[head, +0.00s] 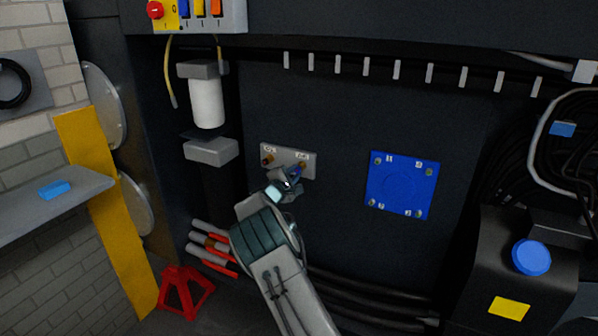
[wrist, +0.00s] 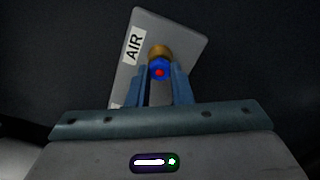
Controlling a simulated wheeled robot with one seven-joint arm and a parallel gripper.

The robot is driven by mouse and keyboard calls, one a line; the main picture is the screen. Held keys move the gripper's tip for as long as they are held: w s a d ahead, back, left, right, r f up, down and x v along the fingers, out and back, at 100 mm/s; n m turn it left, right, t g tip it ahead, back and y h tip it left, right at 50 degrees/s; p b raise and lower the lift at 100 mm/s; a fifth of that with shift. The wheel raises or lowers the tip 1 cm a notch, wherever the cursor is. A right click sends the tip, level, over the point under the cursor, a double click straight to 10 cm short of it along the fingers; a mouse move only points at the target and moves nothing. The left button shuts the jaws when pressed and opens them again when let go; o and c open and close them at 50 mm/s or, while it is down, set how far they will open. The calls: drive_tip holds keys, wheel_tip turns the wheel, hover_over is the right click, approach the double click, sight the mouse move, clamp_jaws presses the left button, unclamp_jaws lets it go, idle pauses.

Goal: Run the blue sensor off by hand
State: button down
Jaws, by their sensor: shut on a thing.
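The blue sensor (head: 296,173) sits at the right-hand brass fitting (head: 302,165) of a small grey plate (head: 285,152) on the dark chassis wall. In the wrist view the sensor (wrist: 159,66) is a blue round piece with a red centre, in front of the brass fitting (wrist: 159,50), near the label AIR (wrist: 133,46). My gripper (head: 291,180) is shut on the sensor, one finger on each side of it. It also shows in the wrist view (wrist: 160,75). Whether the sensor's thread is engaged is hidden.
A second brass fitting (head: 267,160) is on the plate's left. A blue square cover (head: 402,184) is to the right. A white filter (head: 206,103) and grey bracket (head: 211,151) are at left. Red-sleeved hoses (head: 216,244) lie below left. A shelf (head: 40,205) holds a blue piece (head: 54,190).

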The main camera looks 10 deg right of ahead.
drive_tip(key=shift+r+n+p, duration=0.15)
drive_tip(key=shift+n+p, duration=0.8)
drive_tip(key=shift+n, duration=0.15)
drive_tip(key=n+p, duration=0.1)
drive_tip(key=n, duration=0.1)
drive_tip(key=shift+n+p, duration=0.3)
drive_tip(key=n+p, duration=0.2)
drive_tip(key=n, duration=0.1)
drive_tip(key=shift+a+n, duration=0.1)
drive_tip(key=shift+n, duration=0.3)
drive_tip(key=n+p, duration=0.2)
drive_tip(key=n, duration=0.1)
drive_tip(key=shift+s+n, duration=0.1)
drive_tip(key=shift+n, duration=0.2)
drive_tip(key=n+p, duration=0.3)
drive_tip(key=n, duration=0.4)
drive_tip(key=shift+f, duration=0.2)
drive_tip(key=n+p, duration=0.1)
drive_tip(key=n, duration=0.2)
drive_tip(key=shift+p, duration=0.3)
drive_tip(key=shift+f+n, duration=0.2)
drive_tip(key=shift+n, duration=1.3)
